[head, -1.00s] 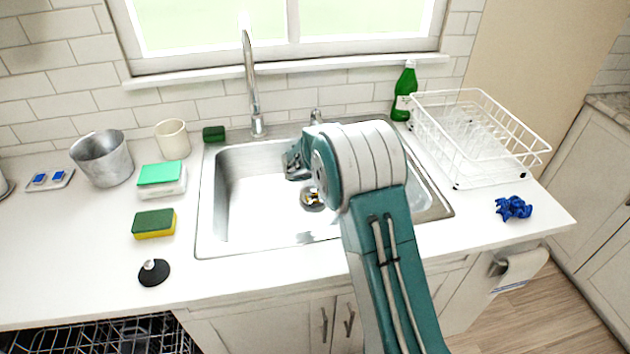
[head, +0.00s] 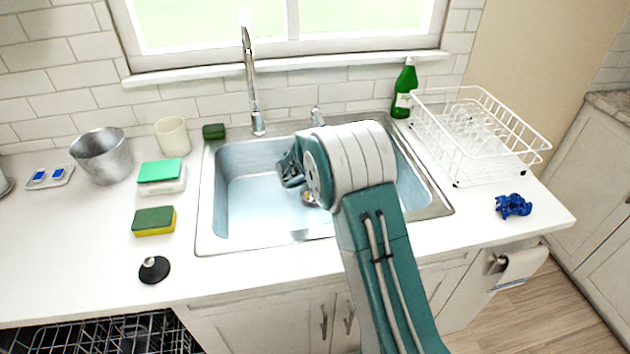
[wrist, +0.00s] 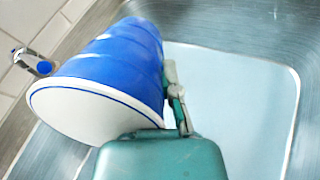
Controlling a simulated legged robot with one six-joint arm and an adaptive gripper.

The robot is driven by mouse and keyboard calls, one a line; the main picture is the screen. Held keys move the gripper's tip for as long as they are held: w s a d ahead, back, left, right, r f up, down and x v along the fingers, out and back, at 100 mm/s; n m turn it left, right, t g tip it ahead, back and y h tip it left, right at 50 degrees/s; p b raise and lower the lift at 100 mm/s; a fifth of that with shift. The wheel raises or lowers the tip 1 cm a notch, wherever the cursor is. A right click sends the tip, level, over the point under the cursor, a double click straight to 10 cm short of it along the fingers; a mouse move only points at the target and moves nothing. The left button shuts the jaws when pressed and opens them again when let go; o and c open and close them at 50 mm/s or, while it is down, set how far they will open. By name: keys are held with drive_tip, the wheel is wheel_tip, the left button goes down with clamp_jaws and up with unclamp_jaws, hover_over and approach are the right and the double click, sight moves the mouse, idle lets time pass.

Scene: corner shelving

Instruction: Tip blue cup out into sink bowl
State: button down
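The blue cup (wrist: 118,62) lies tilted on its side in the wrist view, with blue ribbed walls and a broad white end (wrist: 85,115) facing lower left. I cannot tell if liquid is in it. My gripper (wrist: 178,98) has a finger against the cup's right side; the other finger is hidden, and it appears shut on the cup. In the head view my gripper (head: 291,168) is over the left-middle of the sink bowl (head: 240,205), and the cup is hidden behind my arm. The bowl floor looks pale blue.
A tall faucet (head: 251,85) stands behind the bowl. A metal pot (head: 103,157), a cream cup (head: 172,138) and sponges (head: 153,221) are left of it. A green bottle (head: 404,90), white dish rack (head: 478,150) and blue crumpled item (head: 513,205) are right.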

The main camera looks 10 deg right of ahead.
drive_tip(key=shift+s+a+r+t+h+p, duration=0.25)
drive_tip(key=shift+a+r+t+h+p, duration=0.1)
drive_tip(key=shift+a+h+p, duration=0.2)
idle(0.4)
